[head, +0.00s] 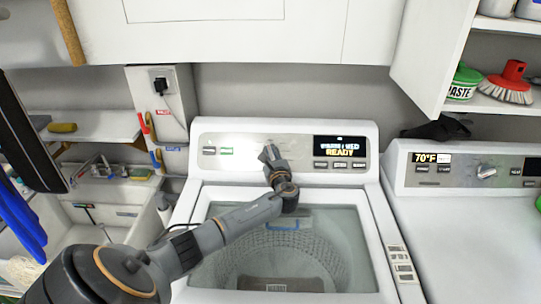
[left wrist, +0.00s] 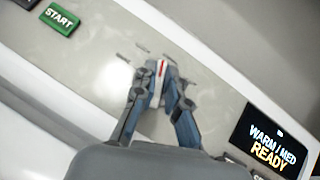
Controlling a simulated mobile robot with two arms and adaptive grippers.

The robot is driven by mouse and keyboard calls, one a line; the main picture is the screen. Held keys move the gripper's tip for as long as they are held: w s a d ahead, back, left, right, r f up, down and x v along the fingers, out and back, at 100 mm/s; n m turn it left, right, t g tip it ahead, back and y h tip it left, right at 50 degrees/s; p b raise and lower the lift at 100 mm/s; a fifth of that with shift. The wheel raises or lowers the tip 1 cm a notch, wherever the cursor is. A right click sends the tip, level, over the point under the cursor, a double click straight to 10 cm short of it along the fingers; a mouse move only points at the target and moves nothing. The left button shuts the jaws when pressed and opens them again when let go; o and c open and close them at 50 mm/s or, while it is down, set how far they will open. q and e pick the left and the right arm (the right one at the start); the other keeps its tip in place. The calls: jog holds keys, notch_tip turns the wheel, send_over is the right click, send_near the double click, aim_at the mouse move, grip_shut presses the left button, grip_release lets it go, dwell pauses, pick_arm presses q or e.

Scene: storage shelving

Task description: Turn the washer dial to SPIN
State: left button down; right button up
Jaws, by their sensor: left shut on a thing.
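The washer (head: 225,158) stands in the middle of the head view, its control panel along the back. My left gripper (head: 268,153) is at the middle of that panel, between the green button and the display. In the left wrist view the fingers (left wrist: 162,75) are shut on the dial (left wrist: 161,66), a pale knob with a red mark. The fingers hide much of the dial, and the labels around it are too blurred to read. The display (head: 340,147) shows "READY", and in the left wrist view it reads "WARM / MED READY". My right gripper is not in view.
The green START button (left wrist: 60,19) is left of the dial. A dryer (head: 470,200) with its own knob stands at the right. A sink (head: 110,215) is at the left. White cabinets (head: 240,30) hang above. The washer lid is see-through.

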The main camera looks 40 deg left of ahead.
pick_arm(q)
jog(key=n+g, duration=0.2)
jog(key=n, duration=0.1)
jog(key=n+g+y+b, duration=0.1)
jog(key=n+g, duration=0.1)
jog(key=n, duration=0.1)
jog(key=shift+w, duration=0.15)
jog(key=n+g+b, duration=0.1)
jog(key=n+g, duration=0.1)
jog(key=n, duration=0.1)
jog(key=n+g+h+b, duration=0.1)
jog(key=n+g, duration=0.1)
jog(key=n, duration=0.1)
jog(key=shift+g, duration=0.3)
jog(key=n+g+h+b, duration=0.1)
jog(key=n, duration=0.2)
jog(key=n+g+h, duration=0.2)
jog(key=n, duration=0.1)
jog(key=shift+r+n+b, duration=0.1)
jog(key=shift+n+b, duration=0.2)
jog(key=shift+b, duration=0.1)
jog(key=shift+n+g+h+b, duration=0.3)
jog(key=shift+n+h+b, duration=0.05)
jog(key=shift+n+h, duration=1)
jog(key=c, duration=1.4)
grip_release()
jog(key=shift+a, duration=0.1)
